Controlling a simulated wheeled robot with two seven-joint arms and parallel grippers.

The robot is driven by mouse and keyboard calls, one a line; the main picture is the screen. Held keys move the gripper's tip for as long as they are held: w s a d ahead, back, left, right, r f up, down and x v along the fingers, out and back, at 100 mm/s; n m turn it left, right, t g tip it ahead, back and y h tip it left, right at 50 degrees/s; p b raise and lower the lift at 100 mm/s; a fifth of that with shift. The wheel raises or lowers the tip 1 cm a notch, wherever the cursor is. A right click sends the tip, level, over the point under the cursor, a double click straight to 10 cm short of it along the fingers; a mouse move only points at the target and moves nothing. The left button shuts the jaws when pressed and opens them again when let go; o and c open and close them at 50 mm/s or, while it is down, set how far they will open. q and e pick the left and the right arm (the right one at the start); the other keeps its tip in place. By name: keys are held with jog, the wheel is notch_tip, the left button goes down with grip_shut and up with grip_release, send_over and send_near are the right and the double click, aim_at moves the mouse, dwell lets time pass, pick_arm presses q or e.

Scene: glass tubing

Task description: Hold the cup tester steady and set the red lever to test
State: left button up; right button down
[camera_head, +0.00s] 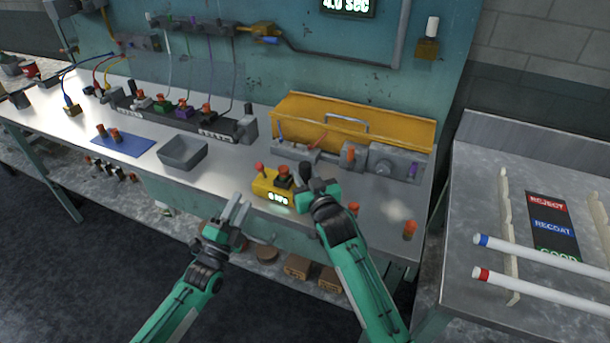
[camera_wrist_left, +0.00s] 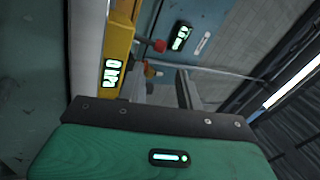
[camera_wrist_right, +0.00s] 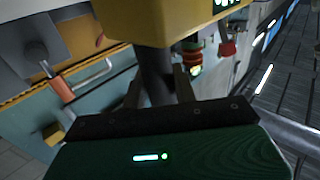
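The cup tester (camera_head: 268,191) is a small yellow box with a lit display near the bench's front edge. Its red lever (camera_head: 260,167) stands at its left end; the knob also shows in the left wrist view (camera_wrist_left: 159,45). An orange-topped dark part (camera_head: 284,176) stands on the tester. My right gripper (camera_head: 308,183) is at the tester's right end. In the right wrist view, its fingers (camera_wrist_right: 158,92) close on both sides of a dark post (camera_wrist_right: 156,68) against the yellow body. My left gripper (camera_head: 240,207) is open and empty, in front of and below the lever, apart from it.
A grey bin (camera_head: 184,152) and a blue mat (camera_head: 122,145) lie left of the tester. A yellow-hooded machine (camera_head: 350,120) stands behind it. Orange-topped pegs (camera_head: 409,231) stand to the right. A side table (camera_head: 465,225) holds white tubes (camera_head: 545,285).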

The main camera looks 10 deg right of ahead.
aim_at(262, 172)
pick_arm(q)
jog(key=shift+a+f, duration=0.1)
jog(key=shift+a, duration=0.1)
jog(key=c, duration=0.5)
jog(key=a+f+m+h, duration=0.1)
jog(key=s+a+m+g+h, duration=0.1)
jog(key=a+m, duration=0.1)
jog(key=s+a+f+m+h, duration=0.1)
jog(key=shift+s+a+f+g, duration=0.2)
jog(key=shift+s+f+g, duration=0.1)
jog(key=shift+g, duration=0.1)
grip_shut()
jog(key=shift+s+a+f+m+h, duration=0.2)
jog(key=shift+a+m+h, duration=0.1)
jog(key=shift+m, duration=0.3)
jog(key=shift+d, duration=0.1)
jog(key=x, duration=1.4)
